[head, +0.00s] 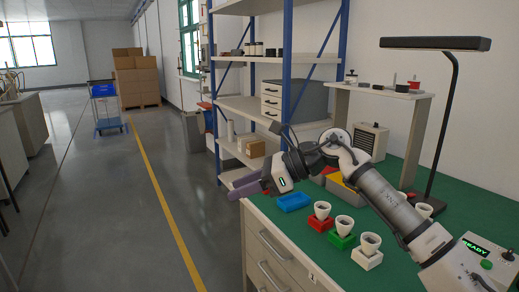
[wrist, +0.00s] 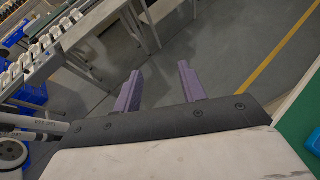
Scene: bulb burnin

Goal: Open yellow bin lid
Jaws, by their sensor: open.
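A yellow bin (head: 343,187) stands on the green bench top (head: 298,228) in the head view, partly hidden behind my arm. Whether its lid is open or shut cannot be made out. My gripper (head: 250,186) has purple fingers and is to the left of the bin, over the bench's left edge and pointing away from the bin. In the wrist view my gripper (wrist: 162,88) is open, with nothing between the fingers and the floor beyond them. The yellow bin is not in the wrist view.
A blue tray (head: 293,202) lies near the bench's left edge. Red (head: 320,222), green (head: 341,240) and white (head: 367,259) holders with white cups stand along the front. A black lamp (head: 445,120) rises at right. Shelving (head: 285,100) stands behind.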

